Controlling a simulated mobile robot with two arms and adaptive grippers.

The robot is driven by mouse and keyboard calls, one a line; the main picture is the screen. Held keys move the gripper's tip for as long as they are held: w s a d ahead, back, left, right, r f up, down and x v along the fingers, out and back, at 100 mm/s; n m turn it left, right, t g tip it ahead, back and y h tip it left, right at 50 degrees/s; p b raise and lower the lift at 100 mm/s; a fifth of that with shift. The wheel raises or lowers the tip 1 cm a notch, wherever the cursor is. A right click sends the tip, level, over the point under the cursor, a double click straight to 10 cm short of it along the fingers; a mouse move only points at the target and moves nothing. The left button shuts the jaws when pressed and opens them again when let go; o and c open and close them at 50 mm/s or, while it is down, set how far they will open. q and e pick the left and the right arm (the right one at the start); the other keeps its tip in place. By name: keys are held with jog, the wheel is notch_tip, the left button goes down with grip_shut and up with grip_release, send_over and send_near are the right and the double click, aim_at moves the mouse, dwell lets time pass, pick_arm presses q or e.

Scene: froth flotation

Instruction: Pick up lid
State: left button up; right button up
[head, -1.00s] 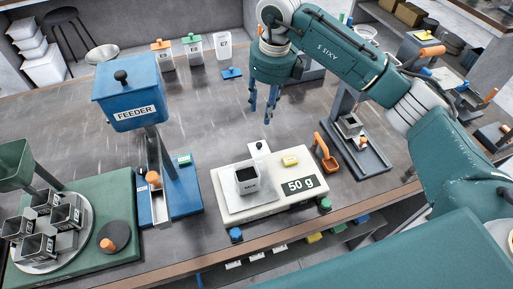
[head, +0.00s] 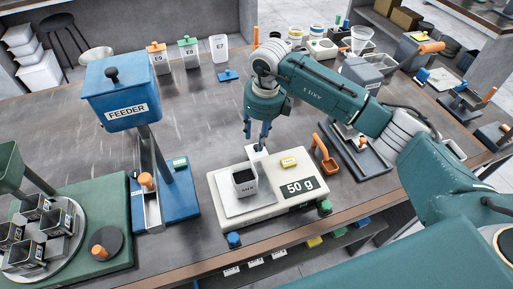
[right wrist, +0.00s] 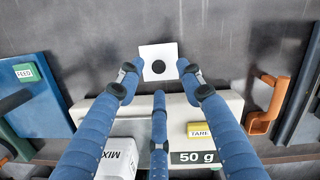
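The lid, a white square plate with a black round knob, shows in the right wrist view (right wrist: 158,74) just beyond the scale's back edge; in the head view it is partly hidden behind my fingers. My right gripper (head: 257,134) points down just above the lid, with its blue fingers spread apart and empty. In the right wrist view the fingertips (right wrist: 160,85) lie around the lid's near side; I cannot tell whether they touch it. The MIX cup (head: 244,182) stands uncovered on the scale (head: 288,206), which reads 50 g. My left gripper is not in view.
An orange-handled scoop (head: 322,152) is right of the scale. Jars E5 (head: 160,61), E8 (head: 189,54) and E7 (head: 218,50) stand at the back beside a small blue lid (head: 228,76).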

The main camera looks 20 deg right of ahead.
aim_at(256, 146)
jog(key=f, duration=0.1)
jog(key=f+p, duration=0.1)
jog(key=f, duration=0.1)
jog(key=shift+a+f, duration=0.2)
jog(key=shift+a, duration=0.05)
jog(key=shift+w+f, duration=0.15)
jog(key=shift+f, duration=0.1)
jog(key=c, duration=0.9)
